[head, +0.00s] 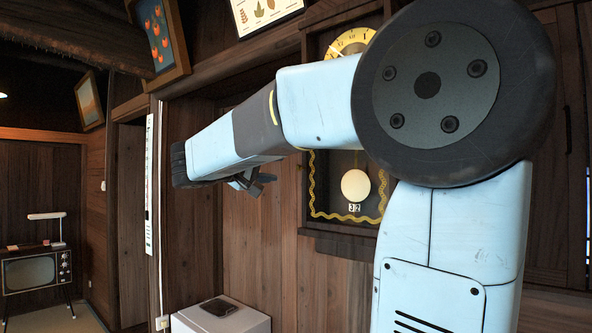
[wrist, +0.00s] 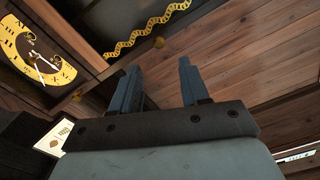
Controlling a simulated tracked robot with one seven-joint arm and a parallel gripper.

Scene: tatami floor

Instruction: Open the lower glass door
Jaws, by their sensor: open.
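The wall clock's lower glass door (head: 322,171) is in the middle of the head view, partly hidden behind my arm. It has a gold wavy border, with a round pale pendulum (head: 355,185) behind it, and looks closed. In the wrist view, part of the lower door (wrist: 107,19) shows at the top. A small gold knob (wrist: 158,42) sits at its frame edge. The yellow clock dial (wrist: 30,48) is at the left. My gripper (wrist: 160,82) is open and empty, apart from the door. In the head view, my gripper (head: 256,181) is left of the clock.
Another small knob (wrist: 77,98) sits near the dial. A white box (head: 222,318) with a dark flat object stands below, left of the clock. An old television (head: 32,270) is at the far left. Framed pictures hang above. Wooden wall surrounds the clock.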

